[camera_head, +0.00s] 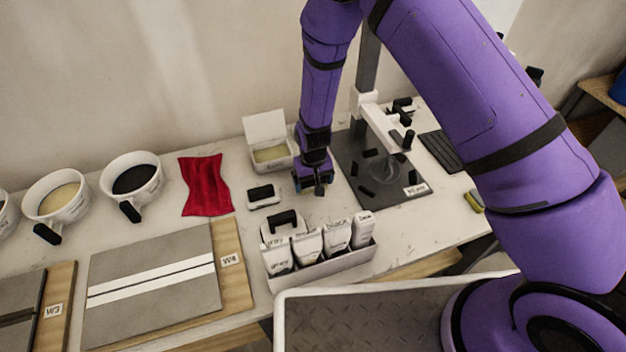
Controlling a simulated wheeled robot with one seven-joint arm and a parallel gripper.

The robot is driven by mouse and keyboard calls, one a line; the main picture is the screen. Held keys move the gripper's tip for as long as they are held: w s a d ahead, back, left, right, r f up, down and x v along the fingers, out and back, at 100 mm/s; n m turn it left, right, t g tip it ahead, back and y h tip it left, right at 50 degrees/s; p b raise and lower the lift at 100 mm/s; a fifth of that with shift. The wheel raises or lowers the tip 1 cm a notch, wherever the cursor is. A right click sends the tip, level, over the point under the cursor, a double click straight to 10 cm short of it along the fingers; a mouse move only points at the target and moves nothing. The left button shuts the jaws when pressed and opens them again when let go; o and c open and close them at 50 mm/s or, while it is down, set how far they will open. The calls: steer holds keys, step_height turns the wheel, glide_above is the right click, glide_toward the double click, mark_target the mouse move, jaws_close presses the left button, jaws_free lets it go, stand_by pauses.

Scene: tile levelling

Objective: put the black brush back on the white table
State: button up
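My gripper (316,187) points down just above the white table (340,230), near its middle. Its fingers are small and dark here, and I cannot tell whether they are apart or hold anything. A small black-topped block with a white base (263,196) lies on the table left of my gripper; it may be the black brush, but I cannot tell for sure. No other thing is plainly a black brush.
A white box with raised lid (272,153) stands behind my gripper. A caddy of labelled bags (325,268) stands in front. A dark mat with a stand (420,188) is right. A red cloth (205,184), handled tubs (133,180) and a grey tile board (150,315) are left.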

steer(key=shift+o, duration=0.4)
step_height(320, 180, up, 12)
steer(key=shift+r, duration=0.15)
stand_by(0.3)
steer(key=s+d+r+t, duration=0.1)
steer(key=s+d+r, duration=0.1)
steer(key=d+r, duration=0.5)
steer(key=s+d+r+m+y, duration=0.1)
steer(key=d+r, duration=0.2)
steer(key=r, duration=0.8)
steer(key=s+d+r+t, duration=0.15)
steer(key=d+r, duration=0.25)
steer(key=r, duration=0.5)
steer(key=s+d+r+t, duration=0.1)
steer(key=s+d+r, duration=0.2)
steer(key=s, duration=0.4)
steer(key=s+d+r+m, duration=0.1)
steer(key=s+d+r, duration=0.3)
steer(key=s, duration=0.3)
steer(key=s+d+r+m+t+h, duration=0.1)
steer(key=s+d+r, duration=0.3)
steer(key=s+d, duration=0.2)
steer(key=shift+s+t, duration=0.35)
steer(key=shift+s, duration=0.65)
